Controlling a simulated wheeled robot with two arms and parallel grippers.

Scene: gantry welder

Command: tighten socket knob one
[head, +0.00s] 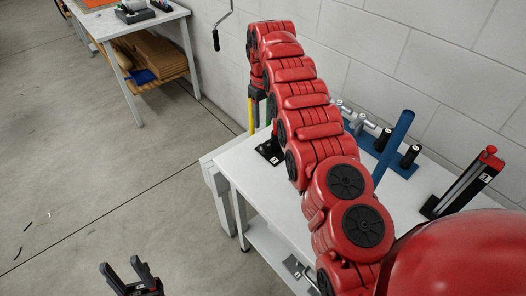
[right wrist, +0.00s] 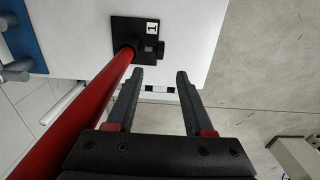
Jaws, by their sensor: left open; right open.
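Socket one is a black square base with a white "1" label (right wrist: 135,38), on the white table in the right wrist view. A red bar rises from it. Its small black knob (right wrist: 160,48) sticks out at the base's right side. My right gripper (right wrist: 160,76) is open and empty; its fingertips point toward the knob, apart from it in the picture. In the head view a black labelled base (head: 268,154) shows beside my right arm, which hides much of it. My left gripper (head: 127,272) is open and empty above the floor, low in the head view.
The white table (head: 240,172) also bears a blue stand (head: 393,145) with black and grey parts, and a black holder with a red top (head: 465,182). A second table (head: 128,27) stands at upper left. A block wall is behind. The floor at left is mostly clear.

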